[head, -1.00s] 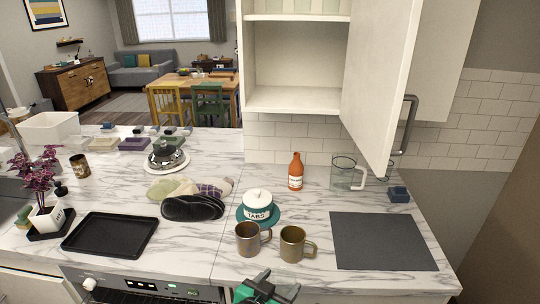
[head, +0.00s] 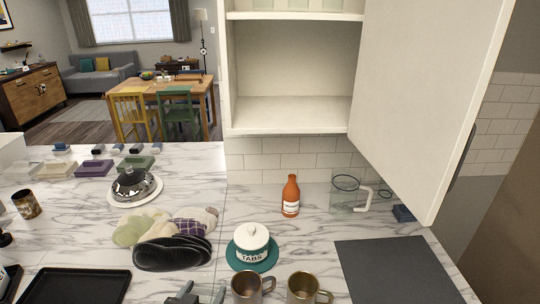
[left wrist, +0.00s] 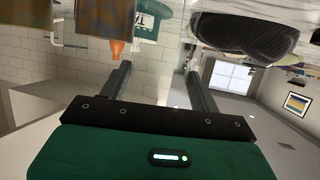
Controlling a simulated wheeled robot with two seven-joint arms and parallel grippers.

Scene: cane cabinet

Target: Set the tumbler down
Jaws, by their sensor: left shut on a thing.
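My left gripper (head: 194,293) is at the bottom edge of the head view, left of the mugs. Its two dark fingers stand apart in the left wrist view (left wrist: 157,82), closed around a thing. That thing is very hard to see; I take it to be the clear tumbler, but its outline and base are not distinct. I cannot tell whether it touches the counter. The white marble counter (head: 300,245) lies under and beyond the gripper. My right gripper is not in view.
Two brown mugs (head: 247,287) (head: 304,288) stand close to the gripper's right. A black tray (head: 75,287) lies left. A cabinet door (head: 430,100) hangs open.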

